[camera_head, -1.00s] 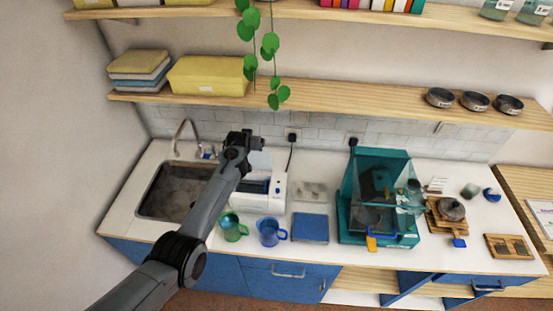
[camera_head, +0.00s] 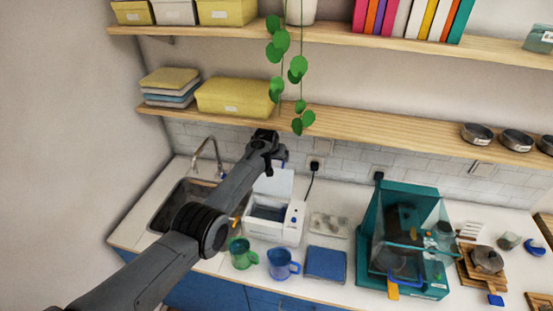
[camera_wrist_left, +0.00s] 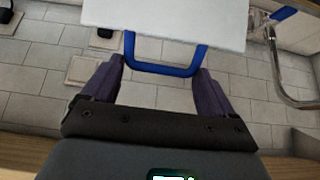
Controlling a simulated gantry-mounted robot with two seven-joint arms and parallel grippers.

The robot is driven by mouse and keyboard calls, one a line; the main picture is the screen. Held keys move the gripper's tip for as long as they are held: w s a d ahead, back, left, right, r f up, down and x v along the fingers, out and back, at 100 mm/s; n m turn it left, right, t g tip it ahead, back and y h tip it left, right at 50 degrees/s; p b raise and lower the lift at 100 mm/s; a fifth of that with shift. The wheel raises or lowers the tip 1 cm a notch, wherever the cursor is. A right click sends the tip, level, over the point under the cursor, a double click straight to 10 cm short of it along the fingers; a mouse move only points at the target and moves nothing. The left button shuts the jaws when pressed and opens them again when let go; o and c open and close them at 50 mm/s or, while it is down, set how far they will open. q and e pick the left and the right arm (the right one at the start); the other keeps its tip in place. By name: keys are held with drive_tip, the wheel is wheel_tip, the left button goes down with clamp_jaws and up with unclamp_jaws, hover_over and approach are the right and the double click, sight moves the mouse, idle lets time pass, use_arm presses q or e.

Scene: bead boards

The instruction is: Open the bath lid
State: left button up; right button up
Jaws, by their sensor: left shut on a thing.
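The bath (camera_head: 268,222) is a white box with a dark blue-grey inside and small controls on its right side. It stands on the counter, to the right of the sink. Its white lid (camera_head: 275,184) is up, standing steeply at the back of the bath, with the inside exposed. My left gripper (camera_head: 272,165) is at the lid's upper edge. In the left wrist view, its two dark fingers (camera_wrist_left: 163,66) are shut on the lid's blue handle (camera_wrist_left: 165,71), and the white lid (camera_wrist_left: 165,20) is beyond. My right gripper is out of view.
The sink (camera_head: 182,205) and tap (camera_head: 212,150) are left of the bath. A green mug (camera_head: 242,256) and blue mug (camera_head: 280,265) stand in front. A blue pad (camera_head: 325,263) and teal machine (camera_head: 365,250) are to the right. A shelf (camera_head: 360,125) and hanging plant (camera_head: 298,70) are above.

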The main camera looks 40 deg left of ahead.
use_arm(q)
drive_tip(key=shift+d+f, duration=0.1)
drive_tip(key=shift+f, duration=0.05)
drive_tip(key=o, duration=1.1)
drive_tip(key=shift+o, duration=0.6)
drive_tip(key=shift+w+d, duration=0.1)
drive_tip(key=shift+w, duration=0.2)
drive_tip(key=shift+s+r, duration=0.15)
drive_tip(key=shift+r, duration=0.1)
drive_tip(key=p+v, duration=0.1)
drive_tip(key=v, duration=0.9)
drive_tip(key=shift+s+r, duration=0.2)
